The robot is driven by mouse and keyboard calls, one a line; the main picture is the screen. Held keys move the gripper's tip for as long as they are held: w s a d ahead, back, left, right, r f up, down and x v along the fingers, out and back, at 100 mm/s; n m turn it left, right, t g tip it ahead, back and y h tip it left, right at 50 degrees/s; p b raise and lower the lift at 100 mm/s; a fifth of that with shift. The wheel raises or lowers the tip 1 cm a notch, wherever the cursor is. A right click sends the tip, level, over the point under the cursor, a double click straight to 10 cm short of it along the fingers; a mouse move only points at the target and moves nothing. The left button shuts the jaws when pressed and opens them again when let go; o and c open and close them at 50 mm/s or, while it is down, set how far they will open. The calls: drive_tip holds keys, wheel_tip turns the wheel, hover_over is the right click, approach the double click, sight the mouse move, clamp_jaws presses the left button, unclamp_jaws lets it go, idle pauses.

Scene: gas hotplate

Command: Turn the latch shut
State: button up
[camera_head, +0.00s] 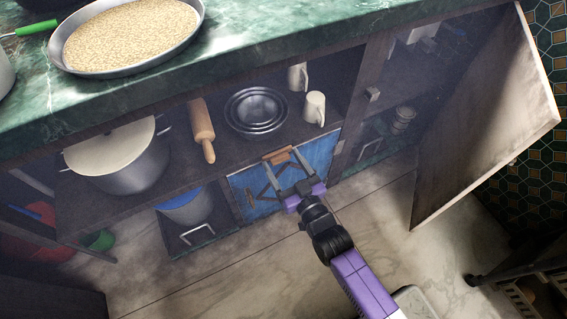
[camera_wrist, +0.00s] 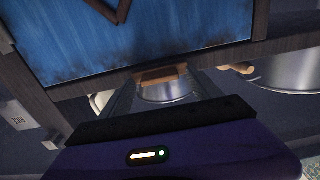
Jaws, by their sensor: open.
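The latch (camera_head: 276,155) is a small orange-brown wooden bar on the frame at the upper edge of a blue door (camera_head: 240,185). It lies roughly along that edge. In the wrist view the latch (camera_wrist: 162,75) shows beside the blue door (camera_wrist: 160,35), whose panel appears to sit within its dark wooden frame. My gripper (camera_head: 284,160), with a purple body, is open in front of the latch. Its two grey fingers reach to either side of the latch; I cannot tell whether they touch it. The wrist view also shows my gripper (camera_wrist: 163,80) with the latch between its fingertips.
The shelf above the door holds a large pot (camera_head: 130,175), a rolling pin (camera_head: 202,130), stacked metal bowls (camera_head: 257,112) and a mug (camera_head: 314,108). A wooden cabinet door (camera_head: 480,120) stands open at the right. The green marble counter (camera_head: 290,38) overhangs the shelf.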

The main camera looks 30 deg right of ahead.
drive_tip(key=shift+w, duration=0.1)
drive_tip(key=c, duration=1.4)
drive_tip(key=m, duration=0.4)
drive_tip(key=shift+m, duration=0.4)
drive_tip(key=shift+d+f+m+b, duration=0.1)
drive_tip(key=shift+m+b, duration=0.6)
drive_tip(key=shift+m, duration=1.5)
drive_tip(key=shift+d+f+m+b, duration=0.1)
drive_tip(key=shift+m+b, duration=0.65)
drive_tip(key=shift+m, duration=1.45)
drive_tip(key=shift+d+f+m+b, duration=0.1)
drive_tip(key=shift+m+b, duration=0.6)
drive_tip(key=shift+m, duration=1.5)
